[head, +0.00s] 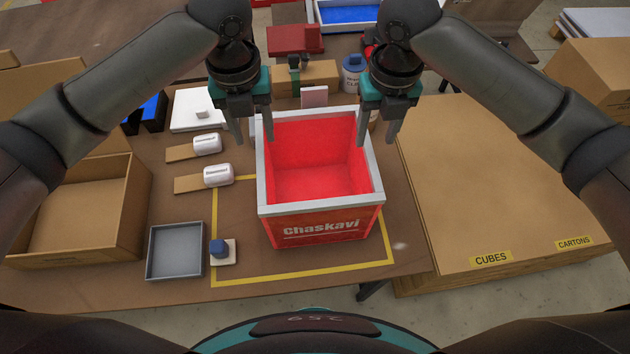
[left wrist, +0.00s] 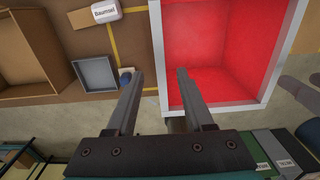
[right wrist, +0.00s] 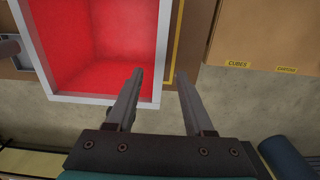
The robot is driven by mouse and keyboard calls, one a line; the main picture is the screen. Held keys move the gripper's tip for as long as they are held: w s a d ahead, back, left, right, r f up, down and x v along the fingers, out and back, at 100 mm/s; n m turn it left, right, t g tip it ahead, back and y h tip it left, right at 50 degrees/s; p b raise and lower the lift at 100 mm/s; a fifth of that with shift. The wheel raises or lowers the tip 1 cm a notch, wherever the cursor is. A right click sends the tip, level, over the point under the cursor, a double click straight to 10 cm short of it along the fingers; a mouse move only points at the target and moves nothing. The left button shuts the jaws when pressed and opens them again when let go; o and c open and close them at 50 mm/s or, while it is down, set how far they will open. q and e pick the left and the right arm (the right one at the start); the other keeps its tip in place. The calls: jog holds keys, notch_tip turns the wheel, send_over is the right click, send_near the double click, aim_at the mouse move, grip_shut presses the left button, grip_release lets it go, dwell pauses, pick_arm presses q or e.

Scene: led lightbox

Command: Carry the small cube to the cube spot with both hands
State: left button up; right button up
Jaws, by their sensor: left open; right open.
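The small cube appears to be the red open-topped box (head: 320,226) with a white rim and "Chaskavi" on its front, standing upright on the table inside yellow tape. The cube spot appears to be the wide cardboard-topped platform (head: 500,190) at the right, labelled "CUBES". My left gripper (head: 253,138) is open at the box's left wall; the left wrist view shows that rim (left wrist: 157,50) between its fingers. My right gripper (head: 377,141) is open at the right wall; the right wrist view shows that rim (right wrist: 161,50) between its fingers. Neither grips the wall.
A grey tray (head: 150,252), a small blue block on a pale pad (head: 219,248), white tagged items (head: 218,175) and an open cardboard box (head: 125,215) lie left. A blue-lidded canister (head: 352,76) stands behind. The platform's top is mostly clear; "CARTONS" labels its right part.

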aim_at(264, 166)
pick_arm(q)
notch_tip(264, 166, down, 12)
jog(key=shift+f, duration=0.2)
pick_arm(e)
notch_tip(264, 166, down, 12)
jog(key=shift+f, duration=0.2)
pick_arm(q)
grip_shut()
pick_arm(e)
grip_shut()
jog(key=shift+w, duration=0.1)
dwell(0.5)
pick_arm(q)
jog(key=shift+w+r, duration=0.2)
pick_arm(e)
jog(key=shift+w+r, duration=0.15)
jog(key=shift+r, duration=0.05)
